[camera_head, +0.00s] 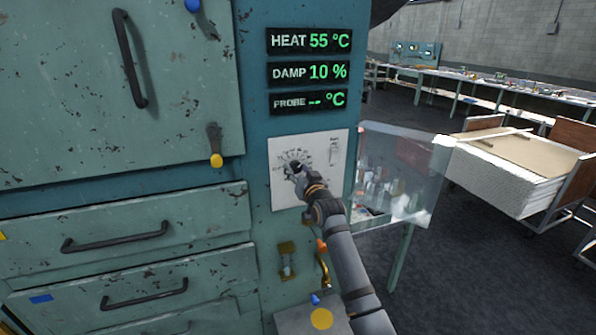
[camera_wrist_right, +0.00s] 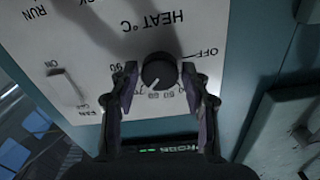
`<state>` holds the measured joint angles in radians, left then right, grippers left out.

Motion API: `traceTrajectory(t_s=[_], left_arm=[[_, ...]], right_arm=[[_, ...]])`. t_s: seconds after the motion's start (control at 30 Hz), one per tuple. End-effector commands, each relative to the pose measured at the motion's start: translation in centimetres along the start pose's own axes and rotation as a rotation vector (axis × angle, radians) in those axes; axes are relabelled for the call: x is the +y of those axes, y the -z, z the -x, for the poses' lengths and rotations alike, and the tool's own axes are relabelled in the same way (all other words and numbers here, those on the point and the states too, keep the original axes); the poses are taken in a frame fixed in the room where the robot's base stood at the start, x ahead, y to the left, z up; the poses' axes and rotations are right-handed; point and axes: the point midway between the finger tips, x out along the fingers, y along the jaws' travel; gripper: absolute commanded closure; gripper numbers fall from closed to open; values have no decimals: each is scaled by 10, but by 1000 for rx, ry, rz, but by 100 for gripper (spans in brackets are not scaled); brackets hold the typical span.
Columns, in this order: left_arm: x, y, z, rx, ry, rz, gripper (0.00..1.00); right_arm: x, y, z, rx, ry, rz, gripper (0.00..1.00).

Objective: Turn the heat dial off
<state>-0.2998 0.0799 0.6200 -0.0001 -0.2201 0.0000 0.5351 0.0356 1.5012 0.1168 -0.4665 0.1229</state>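The heat dial (camera_wrist_right: 158,71) is a round black knob on a white panel (camera_head: 283,196), labelled HEAT °C. In the right wrist view the panel lettering is upside down. The knob's white mark points down-left, near 70; OFF is printed to its upper right. My right gripper (camera_wrist_right: 160,75) has one finger on each side of the knob, with a narrow gap seeming to show at each side. In the head view my right gripper (camera_head: 299,180) is at the panel and largely hides the dial. The HEAT readout (camera_head: 309,41) shows 55 °C. My left gripper is not in view.
A FAN switch (camera_wrist_right: 67,84) is on the same panel. Green drawers with black handles (camera_head: 115,237) are on the left. A yellow-tipped lever (camera_head: 215,157) is left of the panel. A clear tray-like case (camera_head: 420,180) juts out to the right.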

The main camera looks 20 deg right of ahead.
Motion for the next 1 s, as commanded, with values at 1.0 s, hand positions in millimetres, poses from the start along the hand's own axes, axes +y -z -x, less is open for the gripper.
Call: traceTrajectory(t_s=[1.0], left_arm=[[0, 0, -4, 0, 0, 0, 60]], right_arm=[[0, -1, 0, -1, 0, 383, 93]])
